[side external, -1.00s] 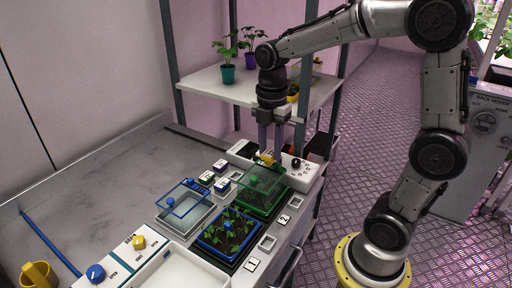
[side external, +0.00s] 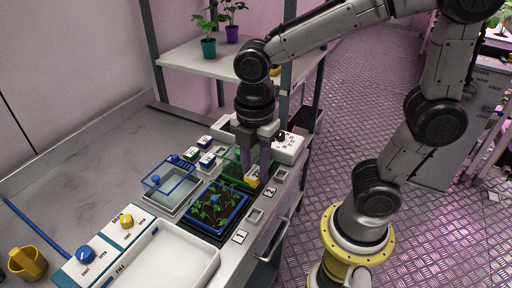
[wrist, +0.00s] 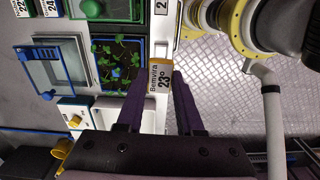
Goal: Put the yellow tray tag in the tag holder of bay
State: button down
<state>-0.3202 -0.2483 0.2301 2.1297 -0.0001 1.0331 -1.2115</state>
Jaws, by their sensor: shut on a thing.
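My gripper (side external: 256,180) is shut on the yellow tray tag (side external: 253,173), a white card with a yellow band. In the wrist view the tag (wrist: 160,78) reads "Benvira 23°" between my fingertips (wrist: 160,88). It hangs over the counter's front strip, near the number plate "2" (side external: 270,192); its exact height is unclear. Small square tag holders sit along that strip: one (side external: 256,214) in front of the blue tray (side external: 205,228), another (side external: 281,174) beyond plate "2". Plate "1" (side external: 240,237) is nearer the camera. Both holders look empty.
A control box (side external: 288,149) stands beyond, and a white basin (side external: 170,262) is nearest. The left counter is mostly clear.

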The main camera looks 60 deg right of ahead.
jog(key=shift+s+a, duration=0.15)
jog(key=shift+a, duration=0.3)
jog(key=shift+f, duration=5.3)
jog(key=shift+c, duration=2.3)
grip_release()
jog(key=shift+r, duration=6.05)
